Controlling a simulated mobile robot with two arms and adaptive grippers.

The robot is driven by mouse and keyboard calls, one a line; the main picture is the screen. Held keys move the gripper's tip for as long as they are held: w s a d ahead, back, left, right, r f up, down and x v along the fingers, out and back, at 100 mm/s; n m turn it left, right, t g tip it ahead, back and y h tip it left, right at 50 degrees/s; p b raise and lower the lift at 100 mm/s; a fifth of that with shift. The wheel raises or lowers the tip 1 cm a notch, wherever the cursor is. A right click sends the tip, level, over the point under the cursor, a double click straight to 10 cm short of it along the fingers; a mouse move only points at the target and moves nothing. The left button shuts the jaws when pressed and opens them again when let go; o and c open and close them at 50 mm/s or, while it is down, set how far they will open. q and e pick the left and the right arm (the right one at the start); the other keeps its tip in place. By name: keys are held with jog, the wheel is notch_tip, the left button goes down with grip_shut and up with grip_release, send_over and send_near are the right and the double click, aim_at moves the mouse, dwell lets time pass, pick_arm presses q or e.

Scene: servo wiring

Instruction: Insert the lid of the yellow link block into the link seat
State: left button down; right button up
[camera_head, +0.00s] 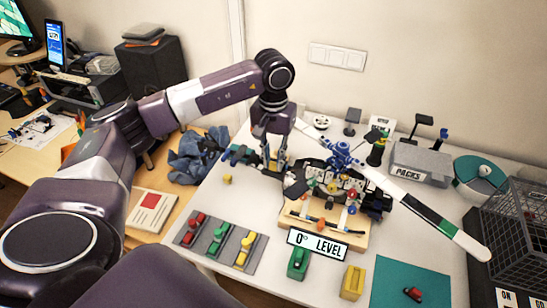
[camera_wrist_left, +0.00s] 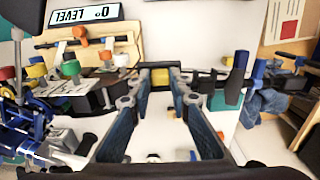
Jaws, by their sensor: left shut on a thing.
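My left gripper (camera_head: 274,168) points down over the white table, left of the wooden board. In the left wrist view, its fingers (camera_wrist_left: 161,78) are closed on a small yellow piece (camera_wrist_left: 161,76), which looks like the lid; the fingers hide its sides. A loose yellow cube (camera_head: 227,178) lies on the table left of the gripper. A yellow block (camera_head: 353,282) stands near the front edge. A blue hub with long white arms (camera_head: 341,153) is behind the board, right of the gripper. I cannot tell which part is the link seat. My right gripper is not in view.
The wooden board (camera_head: 288,218) carries coloured knobs and a "0° LEVEL" sign (camera_head: 318,244). A grey tray (camera_head: 210,262) holds red, green and yellow pieces. A green block (camera_head: 298,262) stands in front. A wire basket (camera_head: 515,215) and a grey PACKS box (camera_head: 420,162) are at right.

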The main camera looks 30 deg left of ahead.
aim_at(274, 163)
pick_arm(q)
jog(key=shift+f, duration=0.15)
jog(key=c, duration=1.8)
grip_release()
jog(key=shift+r, duration=0.25)
jog(key=shift+w+r, duration=0.1)
jog(key=shift+r, duration=0.2)
notch_tip(274, 163, up, 11)
jog(key=b, duration=0.2)
jog(key=shift+r+b, duration=0.15)
jog(key=shift+b, duration=0.25)
